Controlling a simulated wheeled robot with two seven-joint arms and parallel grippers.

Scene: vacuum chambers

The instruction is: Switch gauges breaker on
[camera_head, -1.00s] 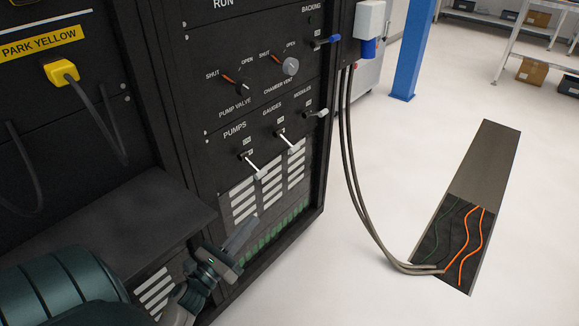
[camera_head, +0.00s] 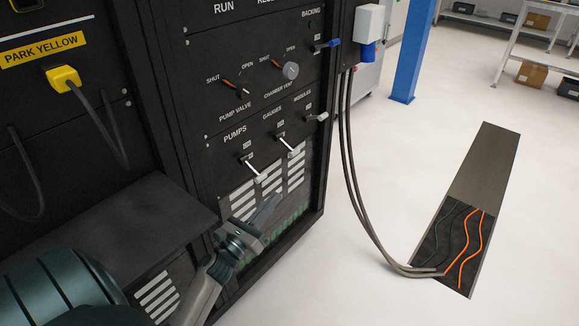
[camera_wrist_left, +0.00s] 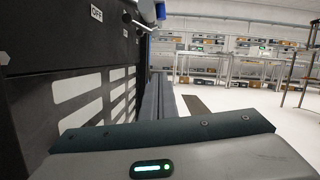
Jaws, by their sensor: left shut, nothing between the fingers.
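The gauges breaker (camera_head: 287,143) is the middle of three levers on the black rack panel, under the GAUGES label. Its pale-tipped handle slants down to the right. The pumps breaker (camera_head: 253,171) sits lower left of it and the modules breaker (camera_head: 316,117) upper right, both with handles tilted much the same way. My left gripper (camera_head: 270,206) is shut and empty, below the gauges breaker and in front of the vent slots, apart from the levers. In the left wrist view its fingers (camera_wrist_left: 158,103) point away beside the panel. My right gripper is out of view.
Pump valve (camera_head: 236,87) and chamber vent (camera_head: 286,70) knobs sit above the breakers. A black shelf (camera_head: 125,225) juts out at left, near my left arm. Grey cables (camera_head: 352,180) hang right of the rack to a floor trench (camera_head: 455,235).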

